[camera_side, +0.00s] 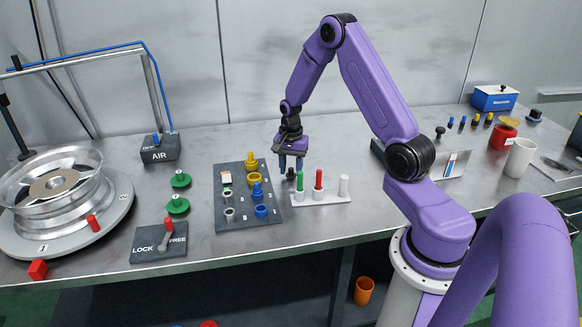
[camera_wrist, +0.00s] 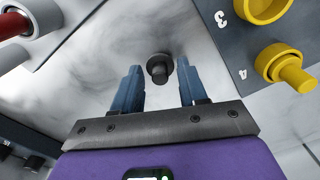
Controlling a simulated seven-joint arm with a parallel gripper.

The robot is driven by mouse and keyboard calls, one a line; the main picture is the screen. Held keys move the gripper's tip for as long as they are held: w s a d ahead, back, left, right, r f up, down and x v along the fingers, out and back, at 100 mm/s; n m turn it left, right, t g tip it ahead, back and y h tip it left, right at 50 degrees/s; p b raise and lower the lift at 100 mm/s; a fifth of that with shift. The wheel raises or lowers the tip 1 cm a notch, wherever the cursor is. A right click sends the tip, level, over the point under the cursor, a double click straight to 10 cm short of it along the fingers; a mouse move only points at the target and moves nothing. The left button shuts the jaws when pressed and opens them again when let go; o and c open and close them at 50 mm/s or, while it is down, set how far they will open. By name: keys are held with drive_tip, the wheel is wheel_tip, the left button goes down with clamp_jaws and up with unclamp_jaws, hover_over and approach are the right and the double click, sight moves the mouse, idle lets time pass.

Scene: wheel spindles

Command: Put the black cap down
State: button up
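The black cap (camera_side: 291,174) is a small dark knobbed piece at table height, just left of the green cylinder in the side view. In the wrist view the cap (camera_wrist: 159,70) shows between and slightly beyond the fingertips, with its knob toward me. My gripper (camera_side: 291,164) points down over it. Its two blue-grey fingers (camera_wrist: 158,78) are apart, with a gap visible on both sides of the cap. Whether the cap rests flat on the table is hard to tell.
A white rack (camera_side: 330,198) with green, red and white cylinders stands close on the right. A dark numbered board (camera_side: 240,208) with yellow and blue parts lies on the left. Two green knobbed caps (camera_side: 179,205) and a lock lever panel (camera_side: 158,246) lie farther left.

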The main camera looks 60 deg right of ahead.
wheel_tip(320, 180, up, 11)
drive_tip(key=s+a+r+n, duration=0.2)
drive_tip(key=a+r+n, duration=0.25)
drive_tip(key=a, duration=0.55)
drive_tip(key=s+a+n, duration=0.8)
drive_tip(key=a, duration=0.2)
drive_tip(key=s+a+n, duration=0.2)
drive_tip(key=s+n, duration=0.5)
drive_tip(key=s, duration=0.2)
drive_tip(key=s+a+r+n, duration=0.1)
drive_tip(key=s+a+n, duration=0.1)
drive_tip(key=s+n, duration=0.5)
drive_tip(key=s, duration=0.2)
drive_tip(key=shift+s+a+r, duration=0.2)
drive_tip(key=shift+s+a, duration=0.1)
drive_tip(key=shift+a, duration=0.1)
drive_tip(key=shift+o, duration=0.4)
drive_tip(key=shift+n, duration=0.25)
